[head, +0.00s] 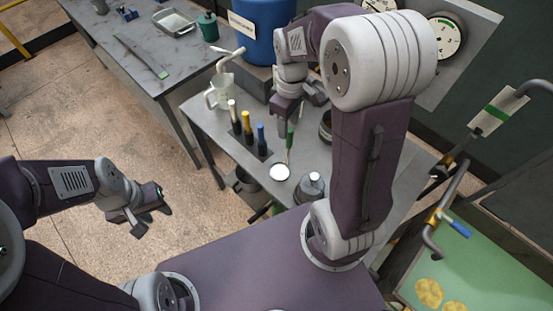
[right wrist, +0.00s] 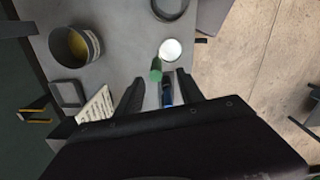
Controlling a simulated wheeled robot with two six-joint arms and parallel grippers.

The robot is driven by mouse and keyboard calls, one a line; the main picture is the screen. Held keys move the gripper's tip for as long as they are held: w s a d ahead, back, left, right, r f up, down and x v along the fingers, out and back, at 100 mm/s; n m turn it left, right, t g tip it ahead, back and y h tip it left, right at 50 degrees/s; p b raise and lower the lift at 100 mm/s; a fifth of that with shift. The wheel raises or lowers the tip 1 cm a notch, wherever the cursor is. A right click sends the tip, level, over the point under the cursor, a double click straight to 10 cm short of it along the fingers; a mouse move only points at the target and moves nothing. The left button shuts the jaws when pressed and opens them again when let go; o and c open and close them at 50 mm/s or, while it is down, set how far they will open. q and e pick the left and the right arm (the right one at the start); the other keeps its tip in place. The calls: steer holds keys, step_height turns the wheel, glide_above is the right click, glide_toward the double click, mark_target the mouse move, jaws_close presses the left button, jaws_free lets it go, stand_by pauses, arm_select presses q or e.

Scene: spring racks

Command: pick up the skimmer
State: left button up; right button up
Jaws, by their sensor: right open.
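The skimmer has a round white head (head: 279,172) lying on the grey table and a green handle (head: 290,138) pointing toward the back. In the right wrist view its white head (right wrist: 171,50) lies beyond the fingers, and the green handle end (right wrist: 156,72) shows between the fingertips. My right gripper (head: 298,112) is above the table around the handle's end; its fingers (right wrist: 158,88) are apart, with no visible grip on the handle. My left gripper (head: 150,220) is out over the floor at left, fingers apart and empty.
A round pot (right wrist: 75,45) stands on the handle's other side.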

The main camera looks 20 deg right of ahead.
mark_target(289, 141)
step_height(289, 141, down, 3)
steer(key=shift+f, duration=0.1)
steer(key=shift+w+d+f+p, duration=0.1)
steer(key=shift+d+f+p, duration=0.1)
steer(key=shift+f, duration=1.35)
steer(key=shift+d+f+p, duration=0.2)
steer(key=shift+f, duration=1.3)
steer(key=shift+r, duration=0.1)
jaws_close()
